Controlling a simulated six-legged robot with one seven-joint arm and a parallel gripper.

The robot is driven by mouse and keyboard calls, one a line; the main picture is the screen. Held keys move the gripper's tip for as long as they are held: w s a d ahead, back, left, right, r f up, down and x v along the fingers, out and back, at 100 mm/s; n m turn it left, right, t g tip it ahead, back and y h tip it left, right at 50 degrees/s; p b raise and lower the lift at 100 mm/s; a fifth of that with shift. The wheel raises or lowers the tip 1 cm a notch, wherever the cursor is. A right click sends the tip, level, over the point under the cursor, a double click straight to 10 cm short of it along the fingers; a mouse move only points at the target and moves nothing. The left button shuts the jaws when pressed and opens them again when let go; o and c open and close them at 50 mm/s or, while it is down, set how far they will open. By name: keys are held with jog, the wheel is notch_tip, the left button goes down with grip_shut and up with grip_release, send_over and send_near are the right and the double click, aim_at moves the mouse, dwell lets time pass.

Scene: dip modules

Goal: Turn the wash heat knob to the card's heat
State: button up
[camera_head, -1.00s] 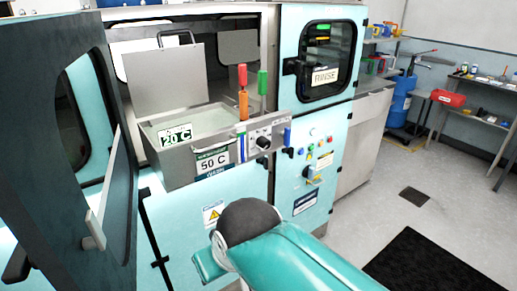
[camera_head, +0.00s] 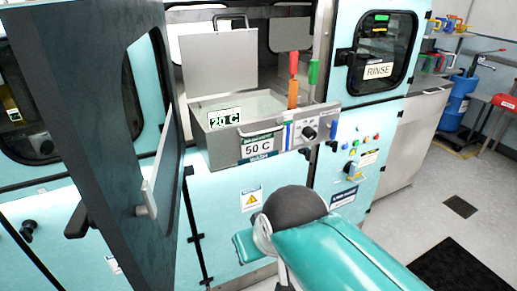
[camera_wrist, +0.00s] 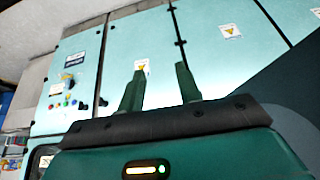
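The wash module is an open metal tub (camera_head: 207,141) with its lid raised. A green and white display (camera_head: 224,118) on it reads 20 C. The card (camera_head: 258,147) on its front reads 50 C. A black round knob (camera_head: 309,132) sits on the grey panel to the right of the card, with markings too small to read. My gripper (camera_wrist: 160,78) shows in the wrist view with its two green fingers apart and nothing between them. It faces teal cabinet panels, and the knob cannot be made out there. In the head view my arm hides the gripper.
A dark open door (camera_head: 95,130) stands to the left of the tub. Red-and-orange and green upright handles (camera_head: 293,80) rise at the panel. The RINSE door (camera_head: 378,55) is shut at right. Coloured buttons (camera_head: 355,143) sit below it. Floor at right is clear around a dark mat (camera_head: 462,262).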

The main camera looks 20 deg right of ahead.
jog(key=shift+o, duration=0.3)
jog(key=o, duration=0.3)
jog(key=m+t, duration=0.9)
jog(key=t, duration=0.3)
send_near(313, 136)
jog(key=shift+y, duration=0.3)
jog(key=w, duration=0.9)
jog(key=shift+w+f, duration=0.1)
jog(key=shift+w, duration=0.15)
